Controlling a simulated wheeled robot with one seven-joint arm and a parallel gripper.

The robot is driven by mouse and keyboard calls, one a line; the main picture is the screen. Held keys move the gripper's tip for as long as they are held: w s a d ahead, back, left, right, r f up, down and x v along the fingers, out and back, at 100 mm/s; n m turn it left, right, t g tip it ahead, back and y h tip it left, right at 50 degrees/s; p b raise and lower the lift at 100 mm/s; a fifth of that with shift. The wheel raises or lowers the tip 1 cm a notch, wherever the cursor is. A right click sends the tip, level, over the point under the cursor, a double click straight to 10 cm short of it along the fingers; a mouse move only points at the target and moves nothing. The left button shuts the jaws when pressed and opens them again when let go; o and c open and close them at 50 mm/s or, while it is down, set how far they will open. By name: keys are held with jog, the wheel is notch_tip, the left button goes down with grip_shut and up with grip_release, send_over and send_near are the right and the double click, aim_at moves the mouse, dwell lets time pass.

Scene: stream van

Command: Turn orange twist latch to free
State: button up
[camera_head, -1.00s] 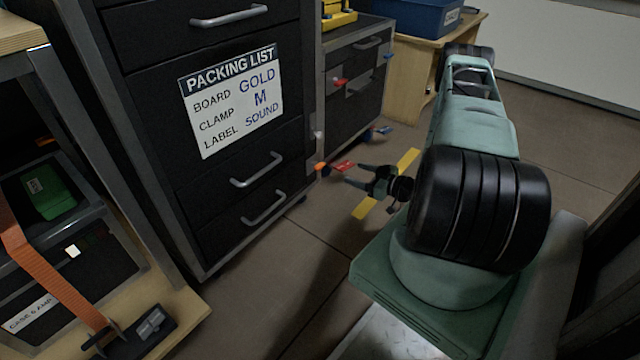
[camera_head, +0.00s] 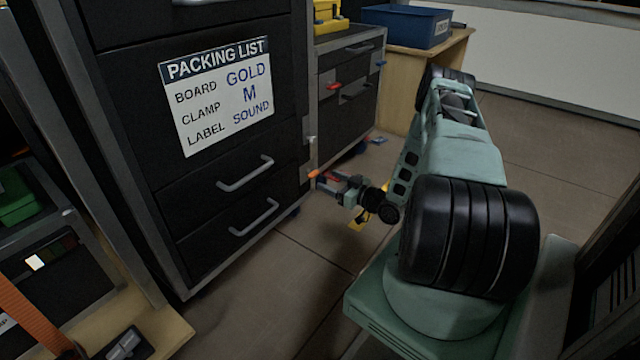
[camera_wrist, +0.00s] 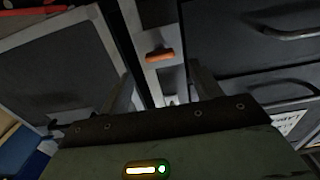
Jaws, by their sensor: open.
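The orange twist latch (camera_wrist: 160,54) is a small bar on the grey frame post between two dark cabinet fronts in the wrist view. It lies crosswise, nearly level in that picture. In the head view the orange latch (camera_head: 314,174) shows at the cabinet's right edge, beside the lower drawers. My gripper (camera_head: 333,180) is right by it, pointing toward the cabinet. In the wrist view my gripper (camera_wrist: 160,88) is open, with one finger on each side below the latch and nothing between them. I cannot tell whether it touches the latch.
The dark drawer cabinet (camera_head: 200,30) carries a packing list sign (camera_head: 217,95). A second dark cabinet (camera_head: 345,112) with a red latch (camera_head: 333,87) and a blue latch (camera_head: 381,63) stands behind. A blue bin (camera_head: 408,25) sits on a wooden table.

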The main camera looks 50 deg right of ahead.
aim_at(316, 175)
jog(key=shift+w+a+b, duration=0.2)
jog(key=shift+w+b, duration=0.65)
jog(key=shift+w, duration=1.6)
jog(key=c, duration=1)
